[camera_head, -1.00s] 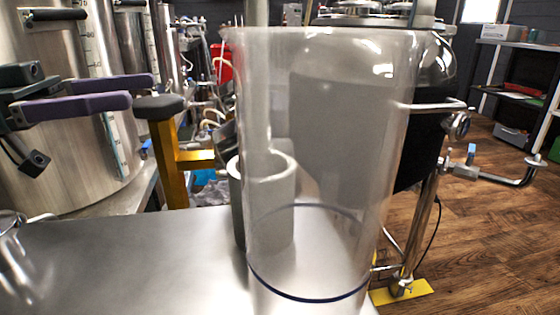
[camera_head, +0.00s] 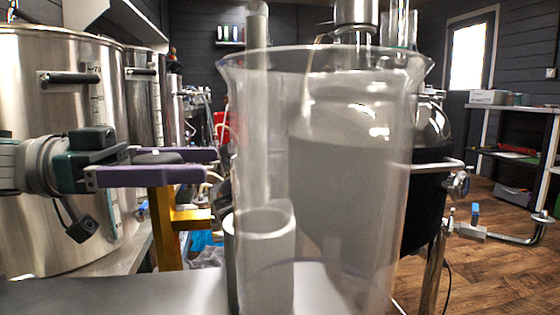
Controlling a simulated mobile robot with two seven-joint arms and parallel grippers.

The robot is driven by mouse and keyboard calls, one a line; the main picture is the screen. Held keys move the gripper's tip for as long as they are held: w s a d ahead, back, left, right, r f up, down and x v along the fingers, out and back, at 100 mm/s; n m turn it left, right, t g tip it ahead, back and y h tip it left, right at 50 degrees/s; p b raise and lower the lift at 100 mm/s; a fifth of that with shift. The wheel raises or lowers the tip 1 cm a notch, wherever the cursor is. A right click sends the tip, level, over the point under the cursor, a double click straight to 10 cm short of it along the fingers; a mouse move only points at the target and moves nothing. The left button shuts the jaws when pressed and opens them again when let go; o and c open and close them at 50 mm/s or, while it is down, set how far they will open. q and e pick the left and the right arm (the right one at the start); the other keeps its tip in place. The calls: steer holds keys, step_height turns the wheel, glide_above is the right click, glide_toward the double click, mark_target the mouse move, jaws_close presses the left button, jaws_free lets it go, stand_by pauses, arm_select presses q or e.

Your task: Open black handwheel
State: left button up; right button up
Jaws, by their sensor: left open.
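The black handwheel (camera_head: 160,157) is a dark disc on top of a yellow post (camera_head: 163,225), left of centre. It is seen nearly edge-on and partly hidden by my gripper. My left gripper (camera_head: 211,164) comes in from the left with two long purple fingers spread apart. The near finger passes in front of the post top, the far finger lies behind, and the dark disc shows between them. I cannot tell whether the fingers touch it. My right gripper is not in view.
A large clear cylinder (camera_head: 345,240) stands close in front of me and a grey tube (camera_head: 265,250) is seen through it. Steel tanks (camera_head: 40,215) stand at left. A dark vessel with pipes is behind the cylinder. Open wooden floor (camera_head: 495,265) lies at right.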

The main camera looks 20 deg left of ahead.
arm_select(q)
steer(key=c, duration=1.3)
steer(key=shift+w+a+n+t+y+p, duration=0.3)
steer(key=shift+n+t+y+p, duration=1.4)
steer(key=shift+p, duration=1.15)
steer(key=shift+w+a+n+t+y+p, duration=0.25)
steer(key=shift+n+t+y+p, duration=1.4)
steer(key=shift+p, duration=1.2)
steer(key=shift+w+a+n+t+y+p, duration=0.3)
steer(key=shift+n+t+y+p, duration=0.9)
steer(key=shift+y+p, duration=1.25)
steer(key=shift+c, duration=0.2)
steer(key=shift+s+a+h+p, duration=0.1)
steer(key=shift+h+p, duration=0.2)
steer(key=shift+p, duration=0.1)
steer(key=o, duration=1.3)
steer(key=shift+o, duration=0.2)
